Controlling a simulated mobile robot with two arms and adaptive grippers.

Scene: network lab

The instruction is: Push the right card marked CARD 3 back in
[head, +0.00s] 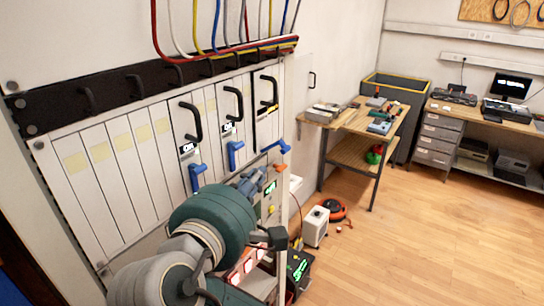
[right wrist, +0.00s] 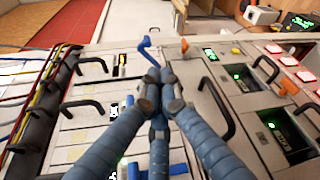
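The rightmost handled card (head: 266,120) in the rack has a black handle, a dark label too small to read and a dark edge down its left side. Its place suggests CARD 3; I cannot tell how far it sticks out. A blue lever (head: 283,147) with an orange part beside it stands out at its lower end; the blue lever also shows in the right wrist view (right wrist: 148,48). My right gripper (head: 262,176) is below this lever; in the right wrist view its fingertips (right wrist: 160,76) meet with nothing between them. My left gripper is out of view.
Two other handled cards (head: 191,135) (head: 232,110) with blue levers stand to the left, beside blank panels. Cables (head: 225,48) run along the top rail. A lower unit with green displays (right wrist: 238,75) and black handles is close to the gripper. A workbench (head: 350,119) stands farther right.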

